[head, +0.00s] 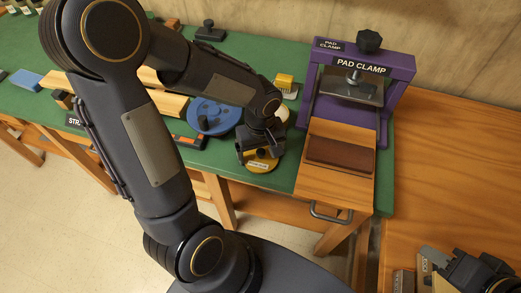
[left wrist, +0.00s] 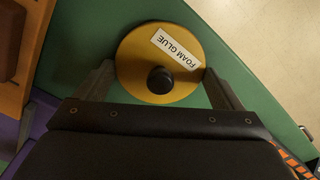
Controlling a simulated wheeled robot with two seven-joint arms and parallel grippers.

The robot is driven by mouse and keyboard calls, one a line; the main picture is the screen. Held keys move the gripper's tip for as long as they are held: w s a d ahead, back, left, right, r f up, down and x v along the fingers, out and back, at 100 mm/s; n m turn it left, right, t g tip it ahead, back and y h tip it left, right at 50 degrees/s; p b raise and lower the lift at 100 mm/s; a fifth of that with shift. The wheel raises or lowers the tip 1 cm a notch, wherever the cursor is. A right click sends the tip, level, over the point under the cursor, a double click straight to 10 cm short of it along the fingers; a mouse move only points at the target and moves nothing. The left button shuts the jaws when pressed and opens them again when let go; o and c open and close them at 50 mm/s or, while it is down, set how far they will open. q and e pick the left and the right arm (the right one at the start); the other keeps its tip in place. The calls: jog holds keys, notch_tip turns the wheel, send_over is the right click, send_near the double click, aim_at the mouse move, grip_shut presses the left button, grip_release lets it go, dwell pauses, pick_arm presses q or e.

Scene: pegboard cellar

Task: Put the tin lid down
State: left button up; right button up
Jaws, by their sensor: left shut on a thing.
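The tin lid (head: 260,165) is a yellow disc with a black knob and a white label; it also shows in the left wrist view (left wrist: 140,55), where the label reads FOAM GLUE. My left gripper (head: 258,150) is shut on the lid, with one finger at either side of its rim in the left wrist view (left wrist: 158,88). The lid is over the front edge area of the green table (head: 285,170); I cannot tell whether it touches the surface. My right gripper (head: 440,262) is at the bottom right of the head view, its jaw opening unclear.
A purple pad clamp (head: 384,108) stands right of the lid, with a brown pad (head: 340,154) on a wooden board before it. A blue round thing (head: 212,115) lies left of the lid. A yellow block (head: 285,80) stands behind. Bare wooden bench (head: 450,180) is at right.

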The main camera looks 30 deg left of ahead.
aim_at(261, 150)
pick_arm(q)
jog(key=o, duration=0.7)
jog(key=shift+f, duration=0.1)
jog(key=shift+r+p, duration=0.3)
jog(key=shift+r, duration=0.2)
notch_tip(261, 150, up, 11)
jog(key=p, duration=0.1)
jog(key=shift+s+d+r+m+t+h, duration=0.2)
jog(key=shift+s+r+m+t+h, duration=0.4)
jog(key=shift+s+m+t, duration=1)
jog(key=shift+s+d+r+m+t+h, duration=0.2)
jog(key=shift+s+r+m+h, duration=0.6)
jog(key=shift+s, duration=1.55)
jog(key=shift+s+d+r+m+t+h, duration=0.15)
jog(key=shift+s+m+t+h, duration=0.35)
jog(key=shift+s+m+t, duration=0.9)
jog(key=shift+s+r+g+p, duration=0.15)
jog(key=shift+s+g+p, duration=0.2)
jog(key=shift+s, duration=0.25)
jog(key=shift+r, duration=0.25)
